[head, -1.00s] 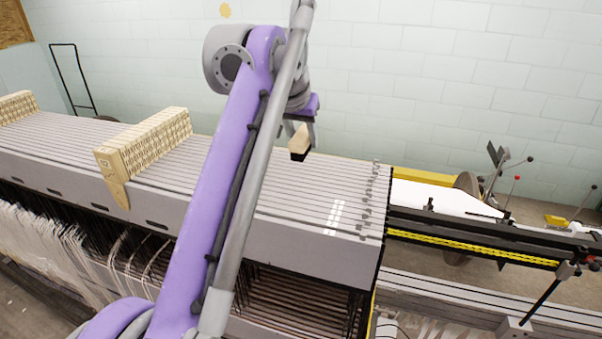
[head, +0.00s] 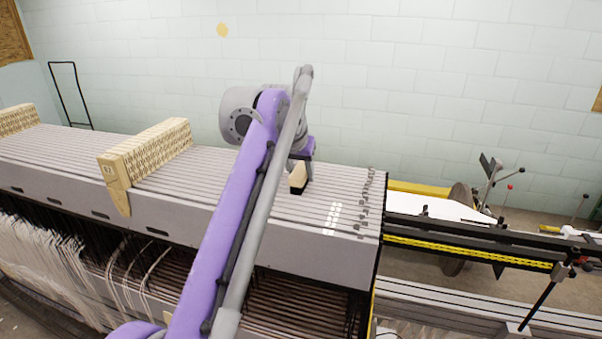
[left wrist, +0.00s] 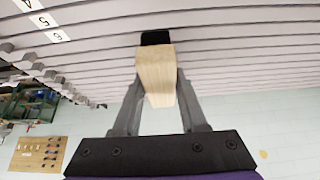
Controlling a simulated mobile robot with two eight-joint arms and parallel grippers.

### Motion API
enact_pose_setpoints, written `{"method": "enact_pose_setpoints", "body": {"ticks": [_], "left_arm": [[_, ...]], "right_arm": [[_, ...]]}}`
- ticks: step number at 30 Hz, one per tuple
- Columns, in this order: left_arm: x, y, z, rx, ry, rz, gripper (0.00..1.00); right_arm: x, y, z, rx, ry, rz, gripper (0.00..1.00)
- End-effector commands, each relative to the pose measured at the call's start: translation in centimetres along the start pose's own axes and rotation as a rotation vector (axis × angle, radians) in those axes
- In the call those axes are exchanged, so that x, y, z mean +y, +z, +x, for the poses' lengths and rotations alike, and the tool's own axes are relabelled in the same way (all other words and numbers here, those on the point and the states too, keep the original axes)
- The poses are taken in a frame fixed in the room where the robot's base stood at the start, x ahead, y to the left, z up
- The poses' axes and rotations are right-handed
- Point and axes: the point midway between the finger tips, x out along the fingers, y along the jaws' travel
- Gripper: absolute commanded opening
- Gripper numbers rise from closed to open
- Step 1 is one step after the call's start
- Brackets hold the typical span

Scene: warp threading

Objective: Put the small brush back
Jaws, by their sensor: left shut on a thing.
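The small brush (left wrist: 157,72) has a pale wooden body and a black end. It is between the two fingers of my left gripper (left wrist: 158,100), which is shut on it. In the head view the brush (head: 298,175) hangs below my left gripper (head: 302,165), black end down, over the grey slatted top of the machine (head: 340,185). The black end is close to the slats; I cannot tell whether it touches them. My arm hides part of the slatted top. My right gripper is not in view.
A wooden block row (head: 150,155) stands across the slats to the left. White labels (head: 332,218) lie on the right part of the top. Black rails with a yellow strip (head: 460,246) run off to the right. White threads (head: 50,245) hang at the front left. The slats around the brush are clear.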

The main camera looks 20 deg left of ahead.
Motion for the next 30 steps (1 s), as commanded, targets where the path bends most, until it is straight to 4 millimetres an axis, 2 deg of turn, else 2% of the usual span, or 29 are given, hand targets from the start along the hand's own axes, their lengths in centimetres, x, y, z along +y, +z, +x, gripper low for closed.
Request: {"method": "enact_pose_setpoints", "body": {"ticks": [1,5,14,17,20,30], "left_arm": [[0.0,0.1,0.1,0.000,0.000,0.000,0.47],[0.0,0.1,0.0,0.000,0.000,0.000,0.71],[0.0,0.0,0.0,0.000,0.000,0.000,0.72],[0.0,-0.1,-0.7,0.000,0.000,0.000,0.72],[0.0,-0.2,-2.2,0.001,0.000,0.000,0.72],[0.0,-0.3,-9.5,0.004,0.000,0.000,0.72]], "right_arm": [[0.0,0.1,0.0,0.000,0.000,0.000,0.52],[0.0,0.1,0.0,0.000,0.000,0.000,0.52],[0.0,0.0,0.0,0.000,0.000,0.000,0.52],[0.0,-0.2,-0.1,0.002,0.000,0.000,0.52],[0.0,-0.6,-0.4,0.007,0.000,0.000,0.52],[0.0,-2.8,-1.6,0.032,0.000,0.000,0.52]]}}
